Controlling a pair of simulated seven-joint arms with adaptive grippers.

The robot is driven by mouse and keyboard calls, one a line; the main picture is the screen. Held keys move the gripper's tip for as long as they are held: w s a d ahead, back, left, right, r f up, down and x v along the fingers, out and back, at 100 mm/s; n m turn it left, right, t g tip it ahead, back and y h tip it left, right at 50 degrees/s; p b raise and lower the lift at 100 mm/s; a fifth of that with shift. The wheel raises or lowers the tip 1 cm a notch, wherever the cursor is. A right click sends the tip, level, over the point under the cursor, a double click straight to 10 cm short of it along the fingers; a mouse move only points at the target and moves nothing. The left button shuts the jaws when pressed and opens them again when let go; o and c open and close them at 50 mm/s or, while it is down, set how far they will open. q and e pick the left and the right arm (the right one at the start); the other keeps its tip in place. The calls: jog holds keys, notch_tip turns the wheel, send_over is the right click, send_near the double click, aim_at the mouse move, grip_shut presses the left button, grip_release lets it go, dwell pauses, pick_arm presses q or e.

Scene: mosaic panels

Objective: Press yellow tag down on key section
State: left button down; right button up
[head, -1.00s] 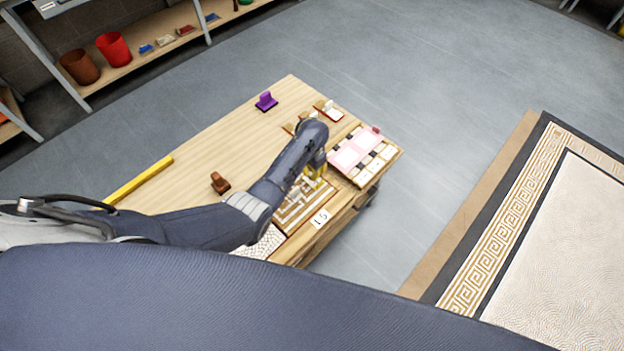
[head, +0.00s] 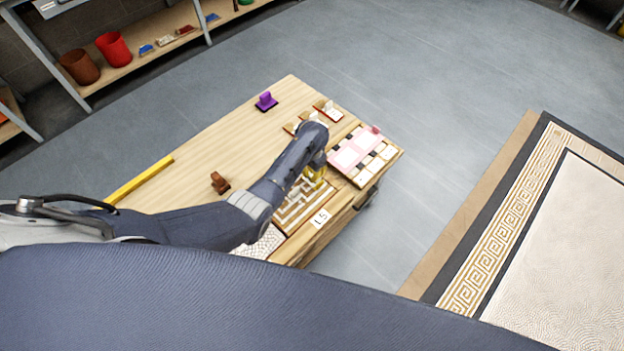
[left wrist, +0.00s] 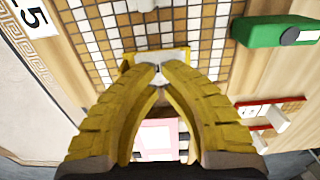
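The yellow tag (left wrist: 128,60) shows in the left wrist view as a pale plate with a yellow edge, at the tips of my left gripper (left wrist: 158,68). The yellow fingers are closed together on its middle, which they partly hide. The tag is over the brown and white tiled mosaic panel (left wrist: 100,42); whether it touches the tiles I cannot tell. In the head view my left gripper (head: 315,172) is low over the far end of the mosaic panel (head: 292,212), and the tag is not clearly visible there. My right gripper is not in view.
A pink and white panel (head: 352,153) lies beside the mosaic. A green block (left wrist: 275,32) and a red-based white tag (left wrist: 262,115) are close to the gripper. A purple piece (head: 266,101), a brown piece (head: 220,182) and a yellow bar (head: 140,181) sit on the wooden table.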

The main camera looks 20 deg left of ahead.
pick_arm(q)
jog(key=shift+f, duration=1.15)
dwell(0.4)
jog(key=shift+r, duration=0.1)
jog(key=shift+r, duration=3.9)
jog(key=shift+f, duration=3.5)
jog(key=shift+r, duration=0.1)
